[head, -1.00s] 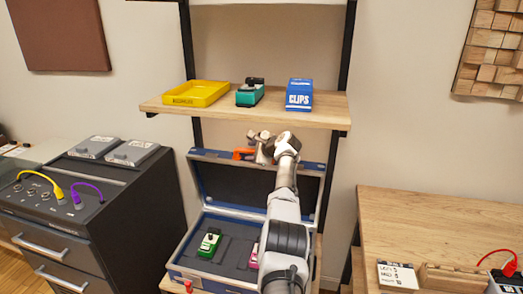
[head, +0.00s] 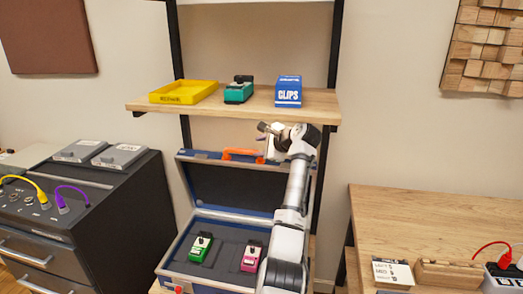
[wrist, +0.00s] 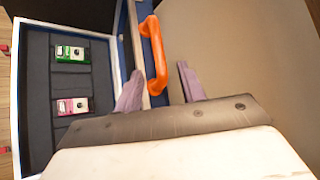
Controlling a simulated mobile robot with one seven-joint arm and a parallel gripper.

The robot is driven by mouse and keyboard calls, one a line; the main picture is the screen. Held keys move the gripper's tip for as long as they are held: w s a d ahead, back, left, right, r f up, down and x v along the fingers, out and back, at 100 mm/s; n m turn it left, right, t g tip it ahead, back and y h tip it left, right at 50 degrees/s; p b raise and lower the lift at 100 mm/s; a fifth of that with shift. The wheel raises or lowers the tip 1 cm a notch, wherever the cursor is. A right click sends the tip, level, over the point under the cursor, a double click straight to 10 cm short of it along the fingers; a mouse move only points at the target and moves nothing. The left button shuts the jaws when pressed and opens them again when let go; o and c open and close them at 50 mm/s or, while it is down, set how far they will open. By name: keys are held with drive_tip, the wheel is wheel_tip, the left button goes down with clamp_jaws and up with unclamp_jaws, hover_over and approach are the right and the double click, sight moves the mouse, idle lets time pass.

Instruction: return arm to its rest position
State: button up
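My gripper (wrist: 160,82) is open, its two fingers apart with nothing held between them. In the head view my gripper (head: 266,141) is in front of the raised lid's top edge, below the wooden shelf. The blue-edged case (head: 222,211) stands open, its dark lid upright. Its orange handle (head: 240,154) is just left of my gripper; in the wrist view the handle (wrist: 154,52) shows beyond and between the fingers, and I cannot tell the exact gap. Inside the case lie a green pedal (head: 200,247) and a pink pedal (head: 251,256).
The shelf (head: 205,106) above holds a yellow tray (head: 183,93), a teal pedal (head: 239,92) and a blue clips box (head: 288,92). A dark cabinet (head: 120,215) with cables stands left. A wooden table (head: 440,220) stands right, its back part clear.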

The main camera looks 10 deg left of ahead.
drive_tip(key=shift+s+d+r, duration=0.15)
